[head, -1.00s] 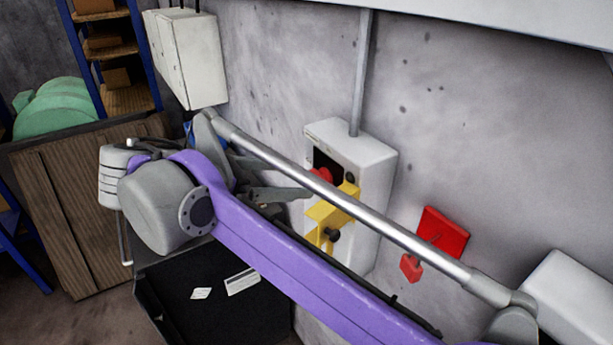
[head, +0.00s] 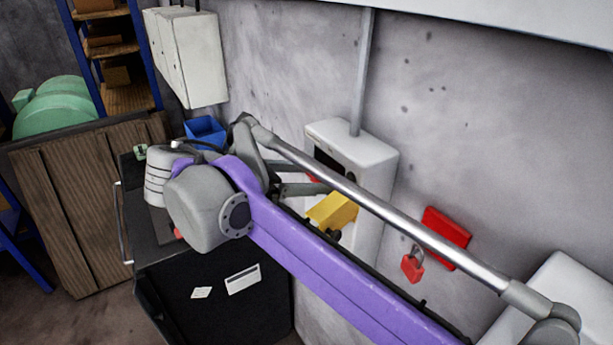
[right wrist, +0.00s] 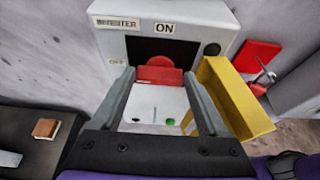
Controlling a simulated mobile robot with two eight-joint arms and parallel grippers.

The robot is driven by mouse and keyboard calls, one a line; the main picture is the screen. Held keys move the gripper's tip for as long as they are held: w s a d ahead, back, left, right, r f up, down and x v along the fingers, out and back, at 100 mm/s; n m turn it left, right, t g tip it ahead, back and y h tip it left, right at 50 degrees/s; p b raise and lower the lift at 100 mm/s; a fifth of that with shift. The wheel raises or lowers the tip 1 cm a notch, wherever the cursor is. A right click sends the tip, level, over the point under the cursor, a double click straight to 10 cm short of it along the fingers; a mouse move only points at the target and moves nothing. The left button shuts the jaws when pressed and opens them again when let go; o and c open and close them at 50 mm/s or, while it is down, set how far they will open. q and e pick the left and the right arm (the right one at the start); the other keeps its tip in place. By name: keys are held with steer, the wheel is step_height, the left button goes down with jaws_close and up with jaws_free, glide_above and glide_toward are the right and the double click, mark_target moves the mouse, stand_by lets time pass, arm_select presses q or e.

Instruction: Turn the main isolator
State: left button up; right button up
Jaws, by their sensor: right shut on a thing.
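The main isolator is a pale grey wall box (head: 377,160), labelled INVERTER, ON and OFF in the right wrist view (right wrist: 205,14). Its red handle (right wrist: 158,73) sits on a black plate, with its bar lying across the picture, between the ON label above and the OFF label at left. My right gripper (right wrist: 159,84) is shut on this handle, one finger on each side. In the head view my right arm hides most of the handle. A yellow bracket (head: 332,210) projects from the box; it is right of my fingers in the right wrist view (right wrist: 233,97). My left gripper is not in view.
A red padlock (head: 412,268) hangs by a red wall plate (head: 447,238) right of the box. A black cabinet (head: 215,300) stands below at left, with a blue bin (head: 205,131) behind my arm. Grey wall boxes (head: 190,55) hang upper left.

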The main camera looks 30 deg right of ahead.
steer(key=c, duration=0.3)
